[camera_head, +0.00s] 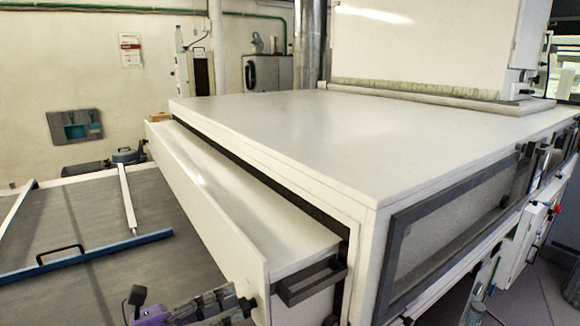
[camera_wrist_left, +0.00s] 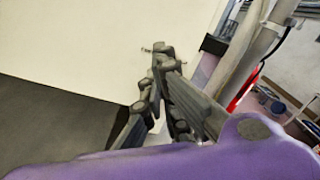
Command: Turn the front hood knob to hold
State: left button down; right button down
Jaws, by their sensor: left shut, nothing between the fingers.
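The front hood (camera_head: 205,200) is a long white cover on the front of the tunnel, with its end near the bottom middle of the head view. A small dark knob (camera_head: 248,306) stands out from the hood's white face near its lower right corner. My left gripper (camera_head: 232,300) is shut and empty, with its fingertips right beside the knob; I cannot tell whether they touch it. In the left wrist view, the dark fingers (camera_wrist_left: 157,80) lie in front of the white panel (camera_wrist_left: 90,45) near its edge. The knob's marks and setting cannot be read.
A grey conveyor bed (camera_head: 60,215) with a blue bar (camera_head: 90,256) lies left of the hood. A dark grey bracket (camera_head: 310,282) juts from the hood's right end. The white tunnel housing (camera_head: 350,130) stands behind. Open floor shows at the lower right.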

pick_arm(q)
jog(key=shift+d+r, duration=0.15)
jog(key=shift+r, duration=0.4)
jog(key=v, duration=0.6)
jog(key=shift+f+b, duration=0.15)
jog(key=shift+b, duration=0.2)
